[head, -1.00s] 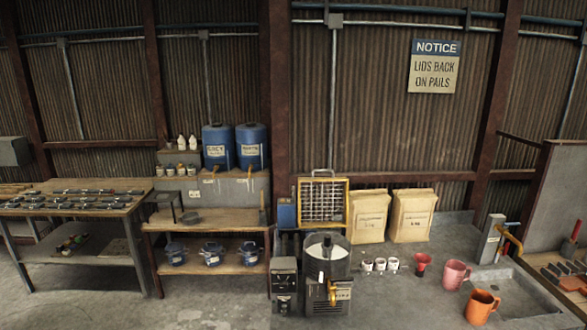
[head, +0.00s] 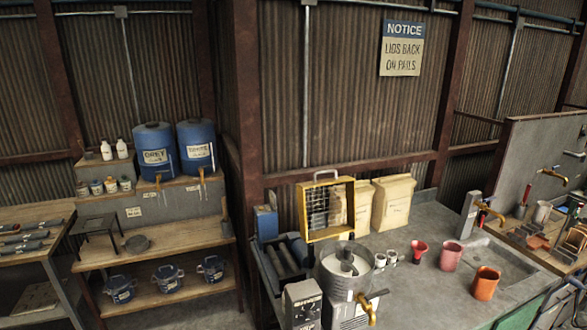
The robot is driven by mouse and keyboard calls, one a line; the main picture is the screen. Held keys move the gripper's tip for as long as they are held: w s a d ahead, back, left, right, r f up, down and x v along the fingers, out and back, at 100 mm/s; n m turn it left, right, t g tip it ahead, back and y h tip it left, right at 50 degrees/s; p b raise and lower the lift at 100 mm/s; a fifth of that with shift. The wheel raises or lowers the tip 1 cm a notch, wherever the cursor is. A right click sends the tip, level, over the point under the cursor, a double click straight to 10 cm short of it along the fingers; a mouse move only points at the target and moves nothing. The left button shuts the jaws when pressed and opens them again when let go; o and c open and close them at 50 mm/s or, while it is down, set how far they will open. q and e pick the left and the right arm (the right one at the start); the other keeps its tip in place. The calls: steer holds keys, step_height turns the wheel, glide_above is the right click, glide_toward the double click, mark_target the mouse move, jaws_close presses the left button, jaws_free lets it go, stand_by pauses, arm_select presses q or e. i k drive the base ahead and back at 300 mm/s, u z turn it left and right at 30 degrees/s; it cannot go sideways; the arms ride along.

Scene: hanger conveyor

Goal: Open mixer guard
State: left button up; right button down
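The mixer (head: 345,272) stands at the left end of the grey bench, with an open round metal bowl and a brass tap low on its front. The mixer guard (head: 322,237) is a yellow frame with wire mesh and a grey handle on top. It stands upright behind the bowl, and the bowl's top is uncovered. A grey control box (head: 302,303) is at the mixer's front left. Neither of my grippers shows in the head view.
Paper sacks (head: 393,203) stand behind the mixer. Small cups (head: 390,257), a red funnel (head: 419,250), a pink mug (head: 451,255) and an orange mug (head: 485,283) stand right of it. Blue drums (head: 155,152) sit on the wooden shelf at left.

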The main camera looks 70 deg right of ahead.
mark_target(350, 226)
steer(key=z, duration=0.25)
steer(key=i, duration=0.8)
steer(key=z, duration=1.35)
steer(key=i, duration=0.8)
steer(key=z, duration=0.8)
